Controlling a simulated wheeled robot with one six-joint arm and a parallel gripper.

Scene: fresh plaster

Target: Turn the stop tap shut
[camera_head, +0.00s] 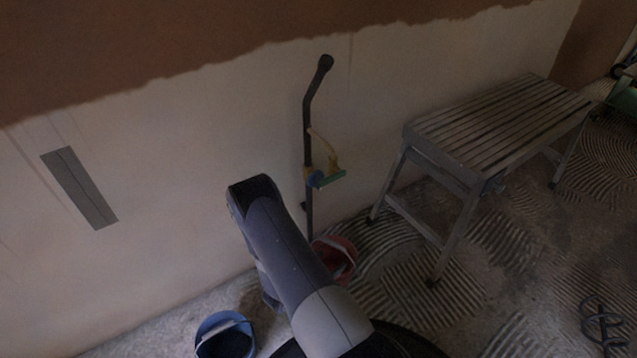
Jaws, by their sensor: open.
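A dark pipe (308,125) runs up the wall, bent near its top. The stop tap (313,179) sits partway down the pipe, with a blue part and a brass-yellow part beside it. A green bar (331,178), which looks like its lever, sticks out to the right. A thin yellowish piece (324,146) hangs just above; I cannot tell what it is. My arm rises from the bottom, left of the pipe, and folds down behind itself. My gripper is not visible; the arm's end is hidden.
A slatted platform (500,120) on legs stands to the right of the pipe. A red bucket (340,258) is on the floor below the pipe, partly behind my arm. A blue bucket (224,322) stands lower left. A grey plate (80,187) is on the left wall.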

